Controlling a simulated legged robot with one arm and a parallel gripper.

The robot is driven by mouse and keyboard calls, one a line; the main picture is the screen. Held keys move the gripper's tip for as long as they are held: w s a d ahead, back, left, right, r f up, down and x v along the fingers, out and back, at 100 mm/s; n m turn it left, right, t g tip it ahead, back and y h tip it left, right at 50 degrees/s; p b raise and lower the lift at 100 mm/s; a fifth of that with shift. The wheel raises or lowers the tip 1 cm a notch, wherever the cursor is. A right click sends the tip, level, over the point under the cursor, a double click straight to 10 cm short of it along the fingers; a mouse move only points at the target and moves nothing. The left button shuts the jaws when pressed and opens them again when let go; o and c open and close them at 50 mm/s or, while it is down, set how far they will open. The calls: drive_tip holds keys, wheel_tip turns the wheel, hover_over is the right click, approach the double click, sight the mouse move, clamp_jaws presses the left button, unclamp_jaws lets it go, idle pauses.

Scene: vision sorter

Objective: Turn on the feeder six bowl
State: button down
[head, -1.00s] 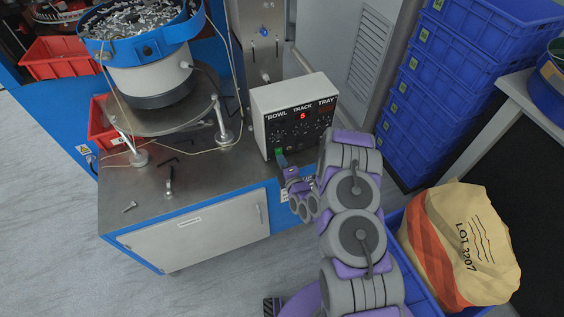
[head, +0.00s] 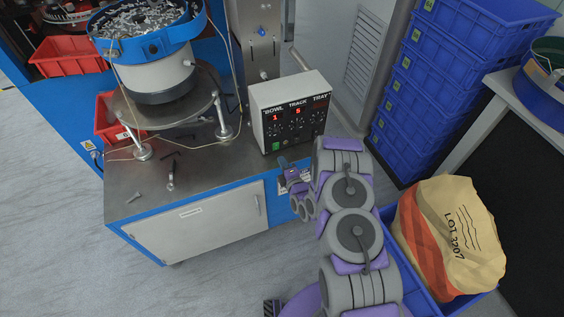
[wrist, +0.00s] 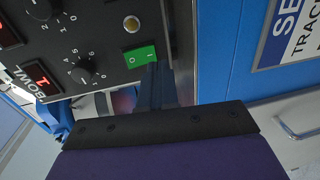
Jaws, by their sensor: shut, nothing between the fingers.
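The control box (head: 290,112) stands on the metal bench, its face marked BOWL, TRACK and TRAY. The BOWL display (head: 275,118) is lit red and reads 1; it also shows in the wrist view (wrist: 40,78). A green rocker switch (wrist: 138,56), marked O and I, sits low on the panel; it is small in the head view (head: 276,146). My gripper (head: 282,162) is shut and empty, just below the switch. In the wrist view its fingertips (wrist: 153,72) overlap the I end's edge; I cannot tell whether they touch. The feeder bowl (head: 148,48) holds many metal parts.
A knob (wrist: 82,70) and an amber button (wrist: 131,23) are near the switch. The bench top (head: 200,178) holds a few loose tools and bolts. Blue crates (head: 430,90) and a LOT 3207 sack (head: 450,235) stand right of my arm.

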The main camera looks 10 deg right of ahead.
drive_tip(key=s+d+f+p, duration=0.1)
drive_tip(key=s+d+p, duration=0.1)
drive_tip(key=s, duration=0.7)
drive_tip(key=shift+s+d+f, duration=0.15)
drive_tip(key=shift+s+d, duration=0.2)
drive_tip(key=shift+d, duration=0.15)
